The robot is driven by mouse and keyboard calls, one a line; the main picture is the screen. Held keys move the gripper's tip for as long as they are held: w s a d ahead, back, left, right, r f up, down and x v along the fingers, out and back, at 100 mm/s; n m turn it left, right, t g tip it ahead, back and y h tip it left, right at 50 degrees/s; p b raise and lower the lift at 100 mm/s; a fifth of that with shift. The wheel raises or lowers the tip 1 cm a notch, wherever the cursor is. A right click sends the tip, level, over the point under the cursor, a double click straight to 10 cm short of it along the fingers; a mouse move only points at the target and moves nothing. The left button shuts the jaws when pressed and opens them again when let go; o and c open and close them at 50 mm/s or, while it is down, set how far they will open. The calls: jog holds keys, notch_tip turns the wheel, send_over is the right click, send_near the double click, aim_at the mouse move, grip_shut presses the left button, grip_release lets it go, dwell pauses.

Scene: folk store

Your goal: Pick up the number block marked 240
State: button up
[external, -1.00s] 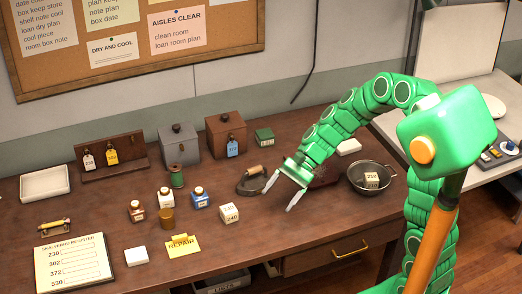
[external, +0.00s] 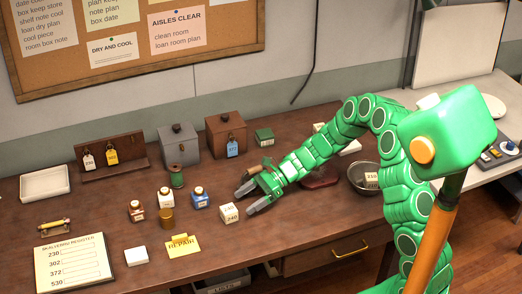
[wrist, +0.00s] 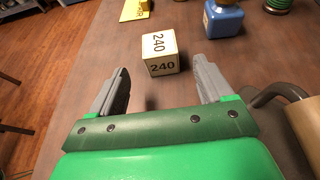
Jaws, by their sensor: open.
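The number block marked 240 (external: 229,214) is a small cream cube standing on the brown table (external: 330,226). In the wrist view the block (wrist: 161,54) shows 240 on its top and front faces. My gripper (external: 244,200) is open and low over the table, just right of and behind the block in the external view. In the wrist view my gripper (wrist: 162,82) has its two grey fingers apart, with the block just beyond and between the tips. Nothing is between the fingers.
A blue bottle (external: 200,197) stands close to the block, with other small bottles further left. A yellow REPAIR card (external: 183,246) lies in front. A metal bowl (external: 361,180) holds a block marked 210 (external: 372,177). The table front right of the block is clear.

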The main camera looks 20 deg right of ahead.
aim_at(235, 208)
jog(key=shift+x, duration=3.9)
jog(key=shift+d, duration=0.1)
jog(key=shift+c, duration=0.3)
jog(key=c, duration=1)
